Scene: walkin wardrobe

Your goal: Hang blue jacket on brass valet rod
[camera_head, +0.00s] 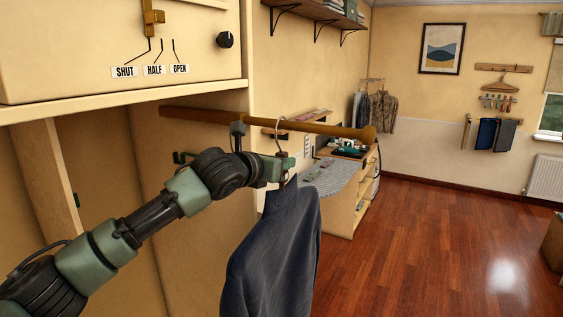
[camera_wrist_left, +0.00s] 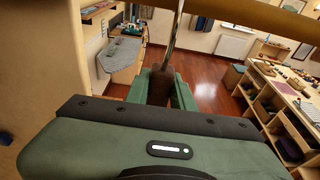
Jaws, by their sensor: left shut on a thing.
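The blue jacket (camera_head: 275,250) hangs upright from a hanger whose metal hook (camera_head: 281,128) rises to the brass valet rod (camera_head: 270,122). The rod sticks out to the right from the wardrobe side. My left gripper (camera_head: 288,168) is shut on the hanger just below the hook, under the rod. In the left wrist view the hanger's brown neck (camera_wrist_left: 160,85) sits between the green fingers, and its metal stem (camera_wrist_left: 176,40) runs up past the rod (camera_wrist_left: 225,10). I cannot tell whether the hook rests over the rod. My right gripper is not in view.
A cabinet panel (camera_head: 120,60) with SHUT, HALF and OPEN labels stands above the rod. An ironing board (camera_head: 335,177) and low cabinet lie behind the jacket. Hanging clothes (camera_head: 380,112) are farther back.

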